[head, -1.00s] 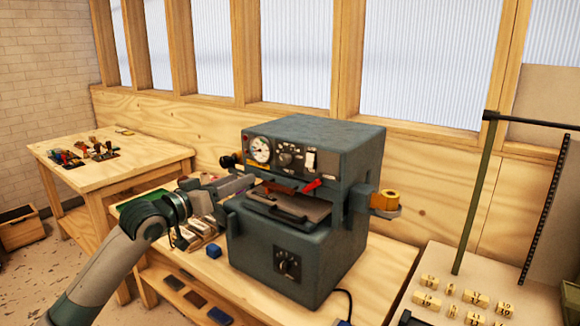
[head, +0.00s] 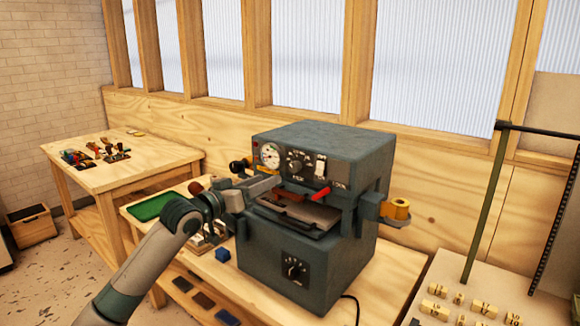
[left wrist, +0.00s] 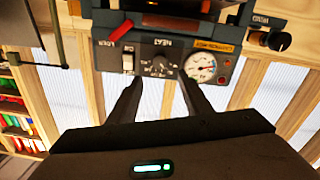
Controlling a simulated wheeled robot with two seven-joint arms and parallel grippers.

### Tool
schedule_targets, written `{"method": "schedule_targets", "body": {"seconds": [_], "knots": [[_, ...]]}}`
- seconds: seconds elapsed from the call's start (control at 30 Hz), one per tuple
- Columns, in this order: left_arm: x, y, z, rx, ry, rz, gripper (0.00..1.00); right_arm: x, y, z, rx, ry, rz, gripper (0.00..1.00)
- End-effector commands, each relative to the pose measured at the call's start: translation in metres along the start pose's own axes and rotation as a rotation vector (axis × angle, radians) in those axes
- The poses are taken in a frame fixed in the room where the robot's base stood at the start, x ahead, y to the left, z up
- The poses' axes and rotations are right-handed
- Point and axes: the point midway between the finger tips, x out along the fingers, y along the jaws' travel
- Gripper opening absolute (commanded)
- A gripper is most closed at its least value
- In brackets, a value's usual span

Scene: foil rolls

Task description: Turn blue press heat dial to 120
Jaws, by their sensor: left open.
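The blue-grey press (head: 345,145) stands on the wooden bench. Its upper front panel carries the round heat dial (head: 296,165), between a white gauge (head: 270,156) and a white switch (head: 320,165). In the left wrist view the panel appears upside down, with the heat dial (left wrist: 163,65) under the word HEAT; its setting is too small to read. My left gripper (head: 274,184) is in front of the panel, just below and left of the dial. The left wrist view shows its fingers (left wrist: 160,80) open, apart on either side of the dial, with nothing between them. My right gripper is not seen.
A red lever (head: 320,194) and an open tray slot (head: 300,212) lie below the panel. A blue block (head: 223,254) lies on the bench.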

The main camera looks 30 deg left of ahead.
Motion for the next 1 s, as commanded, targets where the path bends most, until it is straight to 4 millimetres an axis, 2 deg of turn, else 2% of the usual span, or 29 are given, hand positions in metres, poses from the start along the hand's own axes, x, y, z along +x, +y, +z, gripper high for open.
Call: {"method": "schedule_targets", "body": {"seconds": [0.4, 0.6, 0.8, 1.0], "knots": [[0.071, 0.001, -0.004, -0.003, 0.002, 0.0, 0.45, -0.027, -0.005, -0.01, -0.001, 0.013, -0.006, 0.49], [0.099, 0.0, -0.003, -0.002, 0.001, -0.001, 0.45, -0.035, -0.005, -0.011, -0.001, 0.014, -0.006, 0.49], [0.113, 0.0, -0.001, -0.001, 0.0, -0.001, 0.45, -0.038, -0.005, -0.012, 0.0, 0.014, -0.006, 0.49], [0.115, 0.0, 0.0, 0.001, 0.0, 0.0, 0.45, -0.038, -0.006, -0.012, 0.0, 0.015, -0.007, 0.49]]}}
